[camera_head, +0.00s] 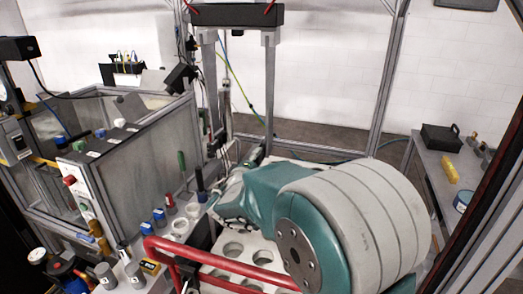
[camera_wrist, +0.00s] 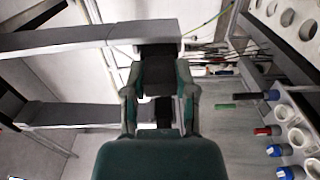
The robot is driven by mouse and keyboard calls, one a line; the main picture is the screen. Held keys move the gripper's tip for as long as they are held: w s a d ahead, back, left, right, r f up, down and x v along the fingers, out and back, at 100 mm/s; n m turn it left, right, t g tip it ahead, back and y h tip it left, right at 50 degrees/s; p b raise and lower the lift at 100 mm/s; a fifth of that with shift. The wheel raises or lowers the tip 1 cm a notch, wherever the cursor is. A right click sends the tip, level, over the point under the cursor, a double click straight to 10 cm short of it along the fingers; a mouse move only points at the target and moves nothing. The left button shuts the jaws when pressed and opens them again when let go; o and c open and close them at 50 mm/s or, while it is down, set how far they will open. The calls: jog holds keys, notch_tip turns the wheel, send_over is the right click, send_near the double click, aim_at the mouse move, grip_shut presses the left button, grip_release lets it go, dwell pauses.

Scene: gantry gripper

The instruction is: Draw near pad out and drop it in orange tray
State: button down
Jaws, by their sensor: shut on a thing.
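In the wrist view, my gripper (camera_wrist: 159,76) has its two teal fingers on either side of a dark block, which looks like the near pad (camera_wrist: 158,84). My gripper is shut on it. The pad's far end is at the end of a grey gantry finger (camera_wrist: 90,38) and looks in contact with it; I cannot tell whether it is still seated. In the head view, the gantry gripper (camera_head: 235,15) hangs at the top with two grey fingers pointing down. My own arm hides my gripper and the pad there. I cannot make out an orange tray in either view.
A red rail (camera_head: 220,268) crosses the front of the head view. A white plate with round holes (camera_head: 233,249) lies beneath my arm. Several coloured-capped parts stand at left. A side table (camera_head: 433,179) at right holds a black box (camera_head: 441,138) and a yellow block (camera_head: 450,169).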

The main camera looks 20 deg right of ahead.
jog(key=shift+v, duration=2.9)
jog(key=v, duration=0.8)
jog(key=shift+f, duration=0.15)
